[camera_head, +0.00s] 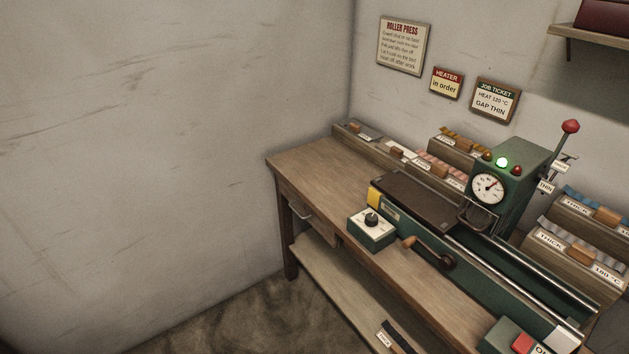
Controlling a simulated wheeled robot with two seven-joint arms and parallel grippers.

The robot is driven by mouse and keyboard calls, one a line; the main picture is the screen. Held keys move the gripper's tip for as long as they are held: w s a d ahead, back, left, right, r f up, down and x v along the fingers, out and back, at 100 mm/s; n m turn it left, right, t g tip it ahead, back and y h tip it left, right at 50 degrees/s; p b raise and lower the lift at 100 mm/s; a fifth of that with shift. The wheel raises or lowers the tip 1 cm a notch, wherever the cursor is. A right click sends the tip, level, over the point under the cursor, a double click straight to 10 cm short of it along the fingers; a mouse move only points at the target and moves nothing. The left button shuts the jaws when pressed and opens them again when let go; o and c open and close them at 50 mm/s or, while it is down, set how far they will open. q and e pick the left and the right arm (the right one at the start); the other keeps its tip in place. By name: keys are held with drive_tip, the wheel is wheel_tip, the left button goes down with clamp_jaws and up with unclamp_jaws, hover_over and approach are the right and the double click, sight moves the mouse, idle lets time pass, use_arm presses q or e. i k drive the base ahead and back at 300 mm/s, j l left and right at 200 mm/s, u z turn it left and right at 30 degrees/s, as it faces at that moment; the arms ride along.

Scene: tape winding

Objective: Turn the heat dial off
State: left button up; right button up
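The heat dial (371,219) is a dark round knob on a small green box with a pale top face (378,226). The box stands on the wooden bench near its front edge, left of the crank handle. The marks around the knob are too small to read. Behind it is the green roller press (513,188) with a round white gauge (488,188), its needle pointing up and right. A green lamp (502,162) on top is lit. Neither of my grippers is in view.
A crank with a wooden handle (428,250) sticks out at the press front. A red-knobbed lever (570,127) rises at the right. A red button box (511,339) sits at the bottom right. The bench's left end (303,163) is clear. A job ticket (495,101) hangs behind.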

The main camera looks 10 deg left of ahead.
sight(372, 219)
drive_tip(key=i+l+u, duration=0.25)
drive_tip(key=i+u, duration=0.2)
drive_tip(key=i+l+u, duration=0.45)
drive_tip(key=k+j, duration=0.05)
drive_tip(key=k, duration=0.05)
